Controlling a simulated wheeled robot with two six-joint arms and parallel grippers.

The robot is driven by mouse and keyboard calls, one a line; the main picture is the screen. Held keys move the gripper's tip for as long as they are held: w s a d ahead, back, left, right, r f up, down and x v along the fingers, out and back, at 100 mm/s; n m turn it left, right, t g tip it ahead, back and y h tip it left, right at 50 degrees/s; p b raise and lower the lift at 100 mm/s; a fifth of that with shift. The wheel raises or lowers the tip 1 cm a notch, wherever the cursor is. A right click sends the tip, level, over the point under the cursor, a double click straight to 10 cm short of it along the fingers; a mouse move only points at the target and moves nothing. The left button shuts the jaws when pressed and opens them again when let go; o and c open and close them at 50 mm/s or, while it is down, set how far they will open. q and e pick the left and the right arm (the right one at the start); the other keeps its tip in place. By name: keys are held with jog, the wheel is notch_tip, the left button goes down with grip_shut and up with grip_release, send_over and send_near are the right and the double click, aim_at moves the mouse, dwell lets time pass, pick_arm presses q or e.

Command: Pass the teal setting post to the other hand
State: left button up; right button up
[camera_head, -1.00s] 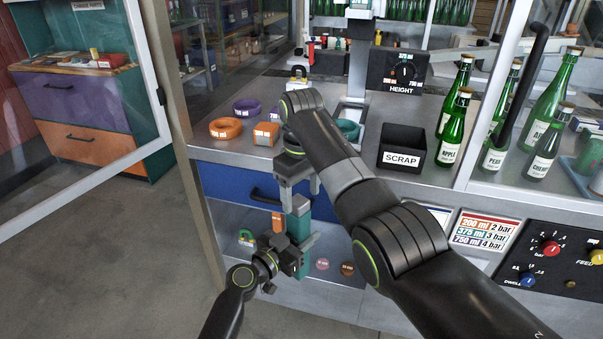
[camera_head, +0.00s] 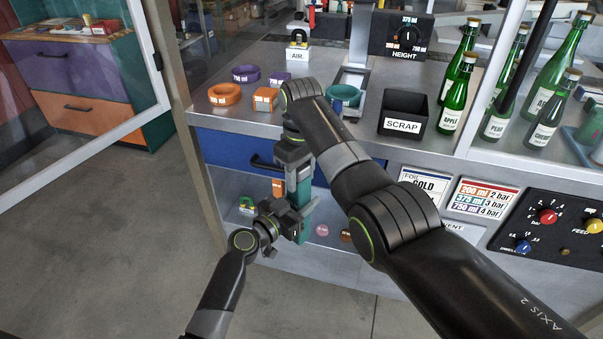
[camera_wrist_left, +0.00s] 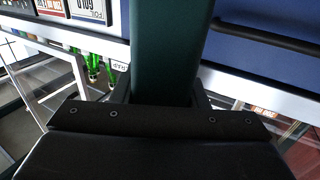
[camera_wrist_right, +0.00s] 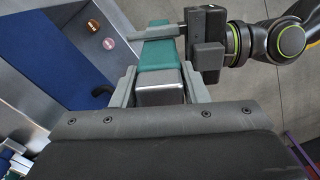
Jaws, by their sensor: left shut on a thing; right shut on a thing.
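The teal setting post (camera_head: 304,196) stands roughly upright in the air in front of the blue drawer. My right gripper (camera_head: 297,172) comes from above and is shut on its upper end. My left gripper (camera_head: 300,220) comes from below left and is shut on its lower part. In the right wrist view the post (camera_wrist_right: 160,57) runs away from the jaws, with a grey metal end cap (camera_wrist_right: 160,90) between the fingers, and the left gripper (camera_wrist_right: 175,37) closes across it farther along. In the left wrist view the dark teal post (camera_wrist_left: 165,50) rises between the fingers.
The bench above holds orange and purple rings (camera_head: 224,94), a teal ring (camera_head: 344,95), a black SCRAP bin (camera_head: 404,113) and green bottles (camera_head: 462,85). The blue drawer (camera_head: 235,155) and its handle lie behind the grippers. Open floor (camera_head: 130,220) lies to the left.

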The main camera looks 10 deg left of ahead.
pick_arm(q)
jog(key=shift+r, duration=0.1)
pick_arm(e)
jog(key=shift+w+d, duration=0.15)
jog(key=shift+c, duration=1.3)
pick_arm(q)
jog(key=o, duration=1.3)
jog(key=shift+c, duration=0.2)
pick_arm(e)
jog(key=shift+c, duration=0.6)
